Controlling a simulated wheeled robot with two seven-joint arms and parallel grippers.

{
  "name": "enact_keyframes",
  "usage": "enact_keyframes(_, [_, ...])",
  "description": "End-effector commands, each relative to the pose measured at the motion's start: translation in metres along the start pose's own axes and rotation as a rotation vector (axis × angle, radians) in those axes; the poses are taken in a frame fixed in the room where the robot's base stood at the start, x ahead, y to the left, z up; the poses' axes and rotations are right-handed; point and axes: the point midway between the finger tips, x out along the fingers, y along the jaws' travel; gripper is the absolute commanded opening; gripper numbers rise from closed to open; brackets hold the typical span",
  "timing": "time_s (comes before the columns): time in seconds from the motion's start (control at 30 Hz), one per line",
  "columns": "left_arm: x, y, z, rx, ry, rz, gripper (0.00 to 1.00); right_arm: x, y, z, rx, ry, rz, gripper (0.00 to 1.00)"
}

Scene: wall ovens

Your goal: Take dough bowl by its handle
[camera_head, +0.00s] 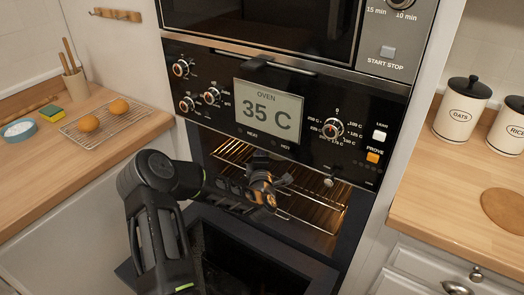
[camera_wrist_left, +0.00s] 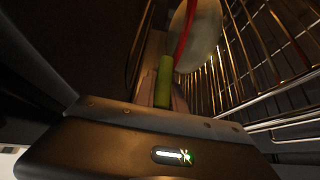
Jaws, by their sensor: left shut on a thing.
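The dough bowl (camera_wrist_left: 206,38) shows in the left wrist view as a pale round shape inside the oven, near the wire rack. A red strip and a green handle (camera_wrist_left: 163,85) run from it toward my left gripper (camera_wrist_left: 165,98). My left gripper is shut on the green handle. In the head view my left gripper (camera_head: 268,192) reaches into the open oven at rack height. The bowl is not clear in the head view, where my arm and hand block part of the opening. My right gripper is not in view.
The oven (camera_head: 315,205) is open below its 35 C display (camera_head: 268,108), with its lowered door (camera_head: 225,225) in front. Wire racks (camera_wrist_left: 270,70) lie close to the left gripper. A left counter holds a cooling rack (camera_head: 103,120) with buns; a right counter holds canisters (camera_head: 461,110).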

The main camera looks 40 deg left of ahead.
Motion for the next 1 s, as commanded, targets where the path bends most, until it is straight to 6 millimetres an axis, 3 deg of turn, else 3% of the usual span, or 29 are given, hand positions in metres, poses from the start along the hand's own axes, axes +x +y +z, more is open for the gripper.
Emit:
enact_keyframes(0.37, [-0.057,0.005,-0.055,0.003,0.005,0.009,0.00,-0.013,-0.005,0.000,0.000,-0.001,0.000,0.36])
enact_keyframes(0.43, [-0.070,-0.003,-0.068,0.003,0.006,0.011,0.00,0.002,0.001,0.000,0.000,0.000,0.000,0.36])
enact_keyframes(0.63, [-0.107,-0.003,-0.100,0.006,0.007,0.013,0.00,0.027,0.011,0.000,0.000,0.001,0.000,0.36])
enact_keyframes(0.87, [-0.145,-0.001,-0.135,0.006,0.007,0.013,0.00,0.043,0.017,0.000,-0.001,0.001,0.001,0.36])
enact_keyframes(1.0, [-0.154,-0.001,-0.143,-0.002,0.006,-0.001,0.00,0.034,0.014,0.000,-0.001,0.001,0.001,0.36])
